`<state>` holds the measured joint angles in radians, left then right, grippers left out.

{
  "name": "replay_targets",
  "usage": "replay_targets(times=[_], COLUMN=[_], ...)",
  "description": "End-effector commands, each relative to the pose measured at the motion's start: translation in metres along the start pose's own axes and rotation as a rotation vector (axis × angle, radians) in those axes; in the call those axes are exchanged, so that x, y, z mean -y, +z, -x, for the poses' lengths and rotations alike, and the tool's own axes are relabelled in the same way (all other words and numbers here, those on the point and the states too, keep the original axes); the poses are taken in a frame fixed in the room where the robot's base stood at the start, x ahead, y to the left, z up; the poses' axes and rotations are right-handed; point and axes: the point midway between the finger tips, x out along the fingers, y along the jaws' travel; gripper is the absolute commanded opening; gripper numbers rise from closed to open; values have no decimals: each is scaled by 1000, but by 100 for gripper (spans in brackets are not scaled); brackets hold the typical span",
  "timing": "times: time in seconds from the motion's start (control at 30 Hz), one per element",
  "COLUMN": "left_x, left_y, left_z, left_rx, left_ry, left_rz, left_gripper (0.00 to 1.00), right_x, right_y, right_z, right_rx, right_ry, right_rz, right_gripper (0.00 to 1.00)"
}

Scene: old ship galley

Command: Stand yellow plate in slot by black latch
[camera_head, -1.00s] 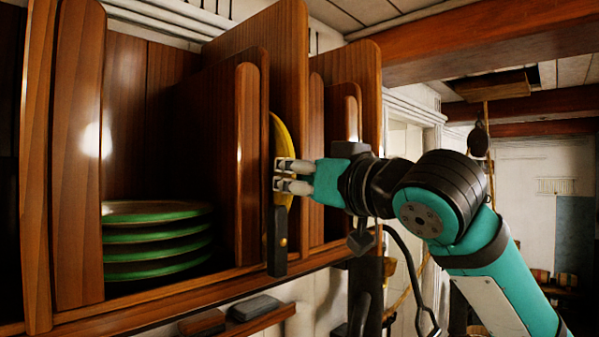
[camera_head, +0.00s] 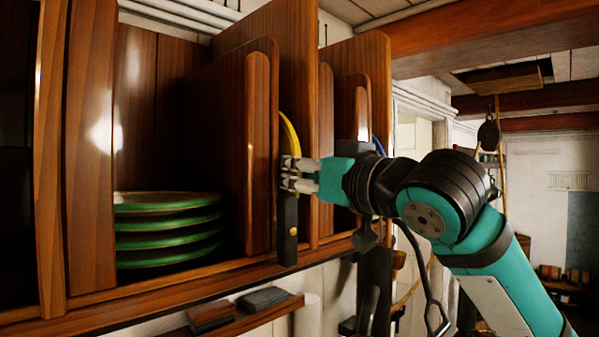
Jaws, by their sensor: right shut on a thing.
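The yellow plate (camera_head: 290,134) stands on edge in a narrow slot of the wooden rack, between two upright dividers. Only a thin curved strip of its rim shows; the rest is hidden by the wood and my gripper. The black latch (camera_head: 288,228) is upright at the front of this same slot, just below my fingers. My right gripper (camera_head: 296,175) comes in from the right and is shut on the plate's front edge, right above the latch. My left gripper is not in view.
A stack of several green-rimmed plates (camera_head: 168,232) lies in the wide compartment to the left. A blue rim (camera_head: 379,146) shows in a slot to the right, behind my arm. Tall wooden dividers (camera_head: 326,150) flank the slot. Small blocks (camera_head: 262,300) lie on a ledge below.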

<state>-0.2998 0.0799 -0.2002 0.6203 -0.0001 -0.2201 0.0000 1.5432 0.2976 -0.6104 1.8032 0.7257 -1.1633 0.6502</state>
Motion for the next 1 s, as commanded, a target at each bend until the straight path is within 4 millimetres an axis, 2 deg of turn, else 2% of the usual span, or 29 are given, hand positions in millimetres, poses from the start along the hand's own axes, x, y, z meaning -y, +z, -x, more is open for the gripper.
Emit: replay_targets(times=[0.47, 0.5, 0.7, 1.0], left_x=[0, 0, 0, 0], left_y=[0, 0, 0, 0], left_z=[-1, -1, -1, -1], left_rx=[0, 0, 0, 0], left_ry=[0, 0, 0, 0], left_rz=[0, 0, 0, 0], left_gripper=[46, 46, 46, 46], right_x=[1, 1, 1, 2], right_y=[0, 0, 1, 2], right_z=[0, 0, 0, 0], right_rx=[-4, -4, -3, 0], right_ry=[-2, -2, -3, -5], right_rz=[0, 0, 0, 1], right_gripper=[0, 10, 36, 36])
